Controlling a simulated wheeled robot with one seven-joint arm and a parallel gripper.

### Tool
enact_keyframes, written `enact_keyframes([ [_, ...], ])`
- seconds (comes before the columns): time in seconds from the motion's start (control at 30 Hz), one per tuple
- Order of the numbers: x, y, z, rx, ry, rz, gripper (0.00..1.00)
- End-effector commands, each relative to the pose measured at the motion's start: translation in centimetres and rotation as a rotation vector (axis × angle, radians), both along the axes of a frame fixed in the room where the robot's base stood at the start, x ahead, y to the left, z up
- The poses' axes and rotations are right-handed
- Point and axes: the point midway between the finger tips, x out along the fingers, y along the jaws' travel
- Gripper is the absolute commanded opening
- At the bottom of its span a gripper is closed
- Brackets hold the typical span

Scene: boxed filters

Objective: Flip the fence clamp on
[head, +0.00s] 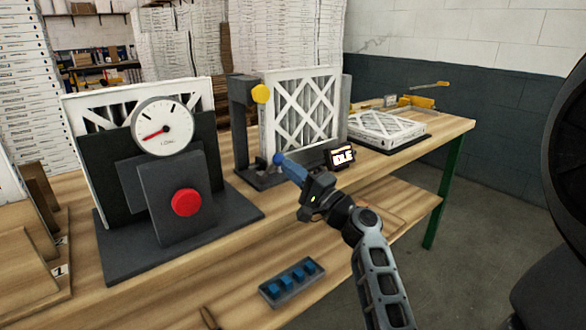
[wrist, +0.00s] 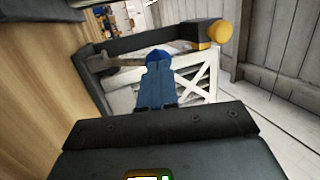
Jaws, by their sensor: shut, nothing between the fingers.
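A dark stand (head: 240,125) on the bench has a white lattice-faced filter (head: 303,118) upright against it. A yellow knob (head: 261,93) sits high on its post and also shows in the wrist view (wrist: 220,33). A small lever with a blue ball (head: 278,159) is low at the stand's front. I cannot tell which of these is the fence clamp's handle. My gripper (head: 284,163) is shut and empty, its blue fingertips right at the blue ball. The fingers (wrist: 155,85) partly hide the lever in the wrist view; contact is unclear.
A small lit display (head: 342,157) stands right of my gripper; its text is unclear. A gauge (head: 163,126) and red button (head: 186,202) are at left. Another filter (head: 385,126) lies flat at right, before a yellow tool (head: 416,101). A blue-block tray (head: 291,281) is below.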

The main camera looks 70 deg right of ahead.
Motion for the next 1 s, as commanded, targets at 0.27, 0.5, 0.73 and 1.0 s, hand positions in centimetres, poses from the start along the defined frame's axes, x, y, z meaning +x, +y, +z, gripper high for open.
enact_keyframes([
  [0.27, 1.0, -0.5, 2.4, 0.054, 0.088, 0.002, 0.00],
  [0.5, 2.7, -1.5, 3.9, 0.050, 0.085, 0.005, 0.00],
  [0.73, 4.7, -2.7, 5.4, 0.050, 0.084, 0.004, 0.00],
  [1.0, 6.7, -4.0, 6.4, 0.052, 0.085, 0.002, 0.00],
])
